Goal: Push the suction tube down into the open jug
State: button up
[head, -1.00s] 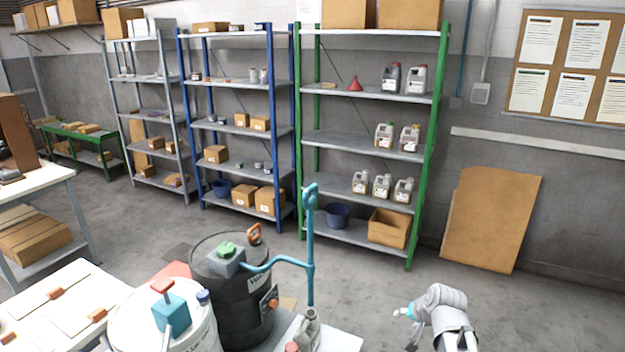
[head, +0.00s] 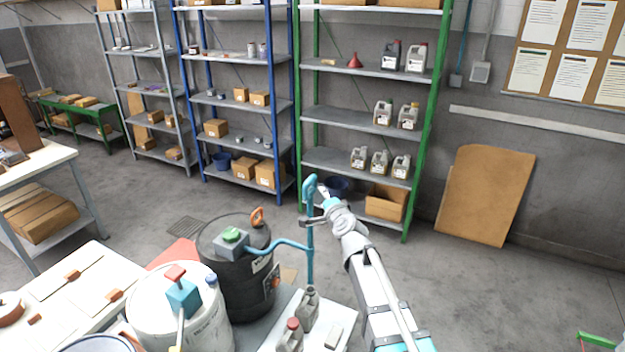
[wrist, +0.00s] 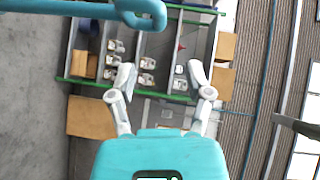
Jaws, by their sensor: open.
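The teal suction tube (head: 310,262) stands upright with a looped handle on top. A teal hose joins its side. It also shows across the top of the wrist view, with the handle (wrist: 150,14) near the middle. Its lower end meets the mouth of a grey jug (head: 309,309) on a pale surface; I cannot tell how deep it sits. My gripper (head: 318,207) is open beside the upper tube, just right of the handle in the head view. In the wrist view my fingers (wrist: 161,76) are spread, with nothing between them, and the handle lies beyond their tips.
A black drum (head: 236,290) with a grey-green pump stands left of the tube. A white drum (head: 205,325) and a red-capped jug (head: 290,339) are in front. A green-posted shelf (head: 355,118) with jugs stands behind.

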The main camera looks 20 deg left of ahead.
aim_at(311, 181)
jog(key=shift+w+a+f, duration=0.1)
jog(key=b+x, duration=0.2)
jog(key=x, duration=1.1)
jog(key=shift+w+a, duration=0.15)
jog(key=shift+w, duration=0.05)
jog(key=shift+c, duration=0.3)
grip_shut()
jog(key=shift+d+f, duration=0.15)
jog(key=shift+d, duration=0.15)
